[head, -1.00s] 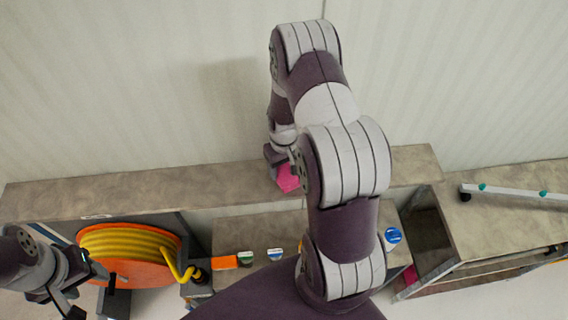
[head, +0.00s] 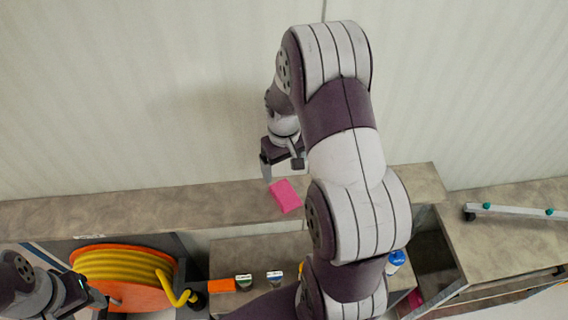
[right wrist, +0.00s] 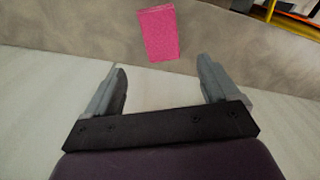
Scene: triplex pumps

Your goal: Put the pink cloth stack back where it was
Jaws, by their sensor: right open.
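The pink cloth stack (head: 285,196) lies on the long grey shelf (head: 130,204) along the wall. It also shows in the right wrist view (right wrist: 158,33), beyond the fingertips and apart from them. My right gripper (head: 282,172) is open and empty, above and behind the stack on its wall side; its two fingers stand wide apart in the right wrist view (right wrist: 162,82). My left gripper (head: 92,304) is at the lower left edge of the head view, partly cut off, and its jaws are too unclear to judge.
An orange reel with yellow hose (head: 125,275) stands at lower left. An orange block (head: 222,286) and small white-labelled items (head: 275,278) sit on the lower surface. A blue-and-white container (head: 396,260) stands right of my arm. A white bar (head: 510,211) lies on the right-hand bench.

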